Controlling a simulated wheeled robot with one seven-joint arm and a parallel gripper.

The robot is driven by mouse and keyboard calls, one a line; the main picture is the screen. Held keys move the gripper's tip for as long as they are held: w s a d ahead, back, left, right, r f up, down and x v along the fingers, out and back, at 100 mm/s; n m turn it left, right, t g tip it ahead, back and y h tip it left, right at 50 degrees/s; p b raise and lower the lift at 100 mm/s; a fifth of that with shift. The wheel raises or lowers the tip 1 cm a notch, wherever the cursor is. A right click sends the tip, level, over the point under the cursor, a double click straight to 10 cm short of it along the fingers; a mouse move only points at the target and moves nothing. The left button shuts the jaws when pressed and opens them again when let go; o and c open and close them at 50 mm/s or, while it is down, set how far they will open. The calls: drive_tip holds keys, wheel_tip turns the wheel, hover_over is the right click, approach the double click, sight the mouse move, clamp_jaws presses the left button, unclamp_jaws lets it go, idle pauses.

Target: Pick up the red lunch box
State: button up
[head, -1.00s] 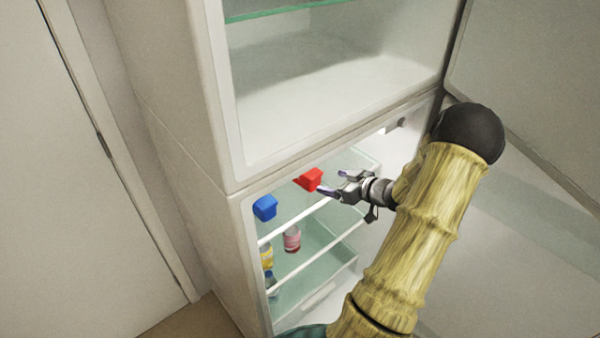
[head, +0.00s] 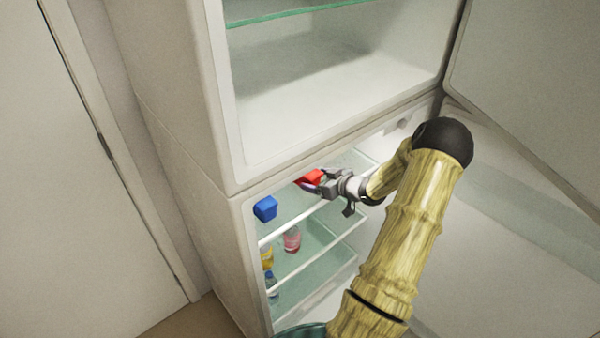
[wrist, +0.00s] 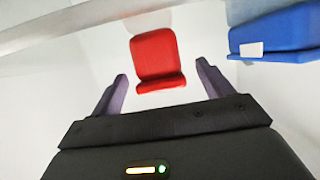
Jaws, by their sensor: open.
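The red lunch box (head: 312,177) sits on the upper glass shelf in the lower compartment of the open fridge. My gripper (head: 318,186) reaches into the compartment and partly covers the box in the head view. In the wrist view the red lunch box (wrist: 155,60) lies ahead of my gripper (wrist: 160,88), roughly centred between the two purple fingertips. The fingers are apart with nothing held between them. The near edge of the box is close to the level of the fingertips; whether they touch it cannot be told.
A blue box (head: 265,208) sits left of the red one on the same shelf; it also shows at right in the wrist view (wrist: 275,38). A pink jar (head: 292,239) and a yellow container (head: 267,257) stand on the shelf below. The white shelf rail (head: 290,226) runs along the front.

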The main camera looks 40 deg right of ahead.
drive_tip(key=x, duration=0.2)
drive_tip(key=shift+w+f, duration=0.15)
drive_tip(key=shift+w, duration=0.1)
drive_tip(key=shift+c, duration=0.5)
drive_tip(key=c, duration=1.3)
drive_tip(key=shift+o, duration=0.2)
drive_tip(key=shift+s+r, duration=0.1)
drive_tip(key=shift+r, duration=0.1)
drive_tip(key=shift+s+r, duration=0.1)
drive_tip(key=shift+r, duration=0.1)
wheel_tip(320, 180, up, 7)
drive_tip(key=shift+f, duration=0.15)
drive_tip(key=s+d+b, duration=0.1)
drive_tip(key=s+b, duration=0.1)
drive_tip(key=s, duration=1.7)
drive_tip(key=shift+s+d+f, duration=0.2)
drive_tip(key=shift+s+d, duration=0.05)
drive_tip(key=shift+s, duration=0.05)
